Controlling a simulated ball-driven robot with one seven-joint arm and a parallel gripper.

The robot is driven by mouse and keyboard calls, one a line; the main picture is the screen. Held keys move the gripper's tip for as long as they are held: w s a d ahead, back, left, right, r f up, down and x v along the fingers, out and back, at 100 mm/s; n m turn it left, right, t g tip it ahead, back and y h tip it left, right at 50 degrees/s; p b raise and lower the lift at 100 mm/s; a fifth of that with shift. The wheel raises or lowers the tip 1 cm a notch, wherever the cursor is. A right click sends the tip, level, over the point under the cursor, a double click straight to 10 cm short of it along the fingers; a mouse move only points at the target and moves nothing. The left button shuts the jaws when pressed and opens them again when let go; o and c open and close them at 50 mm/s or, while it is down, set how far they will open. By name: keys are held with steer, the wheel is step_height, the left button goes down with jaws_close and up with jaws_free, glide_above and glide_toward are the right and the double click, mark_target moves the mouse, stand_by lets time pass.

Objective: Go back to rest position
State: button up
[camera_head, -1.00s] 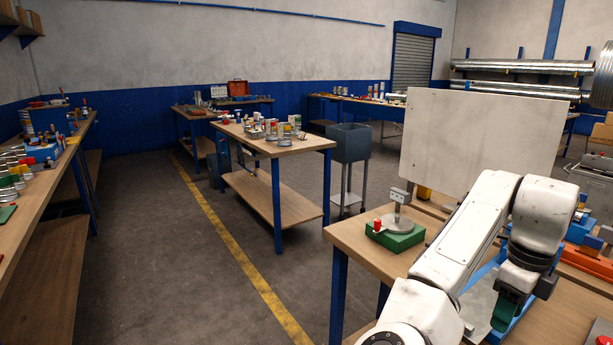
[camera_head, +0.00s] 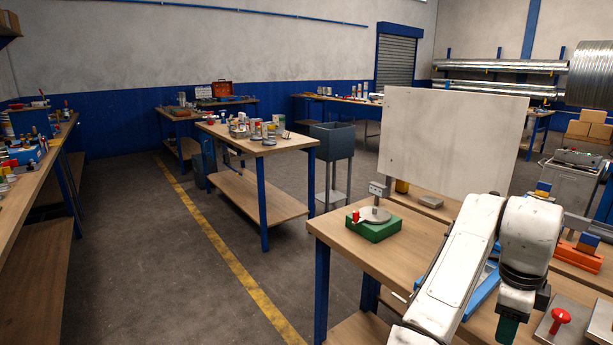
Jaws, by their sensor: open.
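My white arm reaches up from the bottom right and bends over at its elbow. My gripper (camera_head: 506,328) hangs down at the bottom edge, with a dark green part showing below the dark wrist. Its fingertips are cut off or too small to make out, and I see nothing held in it. It is over the wooden workbench (camera_head: 345,238) at the right, just left of a metal plate with a red knob (camera_head: 558,318).
A green block with a round metal disc (camera_head: 373,229) sits on the bench's left corner. A pale upright board (camera_head: 450,140) stands behind it. Another table (camera_head: 255,146) with cans stands mid-room. The floor by the yellow line (camera_head: 225,255) is clear.

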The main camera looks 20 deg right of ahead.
steer(key=s+a+f+n+t+h, duration=0.1)
steer(key=s+f+n+h, duration=0.1)
steer(key=s+f+n, duration=0.4)
steer(key=s+a+f+n+h, duration=0.1)
steer(key=s+a+f+n, duration=0.1)
steer(key=f+n, duration=0.65)
steer(key=s+a+f+n+y, duration=0.2)
steer(key=s+a+f+n, duration=0.2)
steer(key=s+a+n, duration=0.3)
steer(key=s+a+f+n+y, duration=0.2)
steer(key=s+a+f+n, duration=0.3)
steer(key=a, duration=0.5)
steer(key=shift+s+a+f+n+y, duration=0.25)
steer(key=shift+s+f+n+y, duration=0.05)
steer(key=shift+s+n, duration=0.95)
